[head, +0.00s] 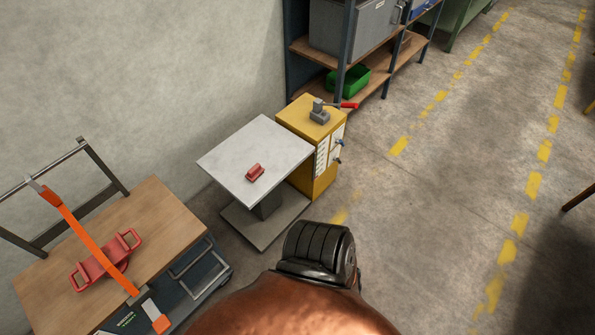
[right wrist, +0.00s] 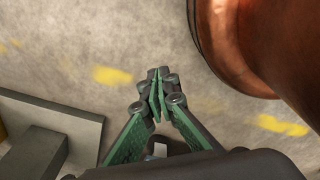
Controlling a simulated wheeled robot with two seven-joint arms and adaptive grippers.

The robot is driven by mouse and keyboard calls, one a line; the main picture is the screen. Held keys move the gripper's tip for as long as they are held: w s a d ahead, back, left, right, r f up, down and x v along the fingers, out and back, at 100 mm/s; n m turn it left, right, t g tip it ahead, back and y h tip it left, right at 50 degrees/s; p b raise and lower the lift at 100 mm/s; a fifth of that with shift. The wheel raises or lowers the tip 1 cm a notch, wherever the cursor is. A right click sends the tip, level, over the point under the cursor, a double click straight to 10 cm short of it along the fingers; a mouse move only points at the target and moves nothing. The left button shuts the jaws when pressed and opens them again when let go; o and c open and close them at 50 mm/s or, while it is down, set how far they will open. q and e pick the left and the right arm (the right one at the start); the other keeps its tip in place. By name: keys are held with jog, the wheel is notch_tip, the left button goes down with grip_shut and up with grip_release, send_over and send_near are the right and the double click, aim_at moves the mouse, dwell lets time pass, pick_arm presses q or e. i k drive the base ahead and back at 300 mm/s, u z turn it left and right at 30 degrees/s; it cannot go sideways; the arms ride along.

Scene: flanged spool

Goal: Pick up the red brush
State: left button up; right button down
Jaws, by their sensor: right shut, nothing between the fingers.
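A small red object (head: 255,173) lies on the grey square-topped stand in the head view; it is too small to tell whether it is a brush. A larger red piece with a flange-like handle at each end (head: 103,262) lies on the wooden cart at the left, under an orange strap. My right gripper (right wrist: 158,76) shows in the right wrist view, shut and empty, with its fingertips together above bare concrete floor. It is apart from both red things. My left gripper is in neither view.
The grey stand (head: 230,165) has a wide base plate, also at the left of the right wrist view (right wrist: 75,120). A yellow cabinet (head: 318,190) with a red-handled device adjoins it. The wooden cart (head: 165,215) is at left, a shelf (head: 375,85) behind.

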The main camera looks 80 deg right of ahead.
aim_at(257, 170)
jog(key=u, duration=2.45)
jog(key=k, duration=1.25)
